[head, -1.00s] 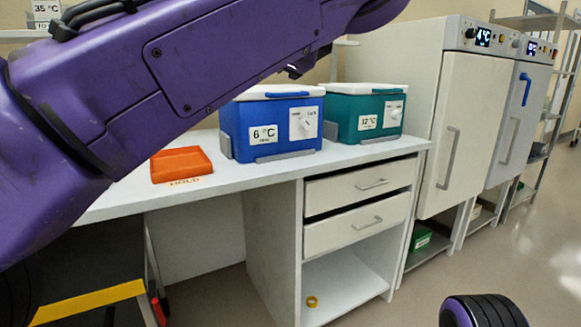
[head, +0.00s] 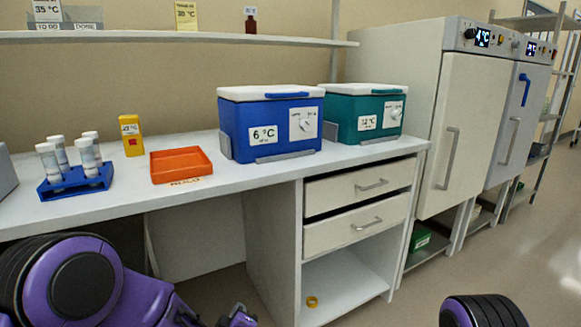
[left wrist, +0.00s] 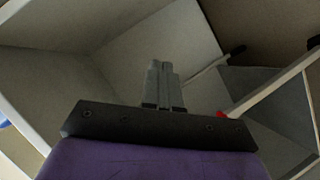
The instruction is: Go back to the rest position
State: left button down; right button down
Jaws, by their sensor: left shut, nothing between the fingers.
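My left arm is folded low at the bottom left of the head view, below the bench top. The fingers of my left gripper (left wrist: 160,72) show in the left wrist view, close together with nothing between them. They point towards the open space under the bench and touch nothing that I can see. In the head view only small parts of that arm's end show at the bottom edge. A rounded part of my right arm shows at the bottom right; my right gripper is out of view.
The white bench (head: 232,184) carries a blue rack (head: 75,190) of capped tubes, a yellow bottle (head: 131,136), an empty orange tray (head: 181,166), a blue cooler (head: 240,130) and a teal cooler (head: 346,114). Drawers (head: 340,191) are below. White cabinets (head: 476,130) stand right. The floor in front is clear.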

pick_arm(q)
jog(key=s+a+f+m+g, duration=0.4)
jog(key=s+a+f, duration=0.2)
jog(key=s+f, duration=0.55)
jog(key=s+a+f+g+y, duration=0.15)
jog(key=s+a+f, duration=0.25)
jog(key=s, duration=0.4)
jog(key=s+a+f+m+g, duration=0.1)
jog(key=s+a+f+g, duration=0.25)
jog(key=s, duration=0.55)
jog(key=s+a+f+g, duration=0.2)
jog(key=s+a+f, duration=0.15)
jog(key=s, duration=0.45)
notch_tip(320, 180, up, 20)
jog(key=p, duration=2)
jog(key=shift+a+r, duration=0.2)
jog(key=shift+a, duration=0.1)
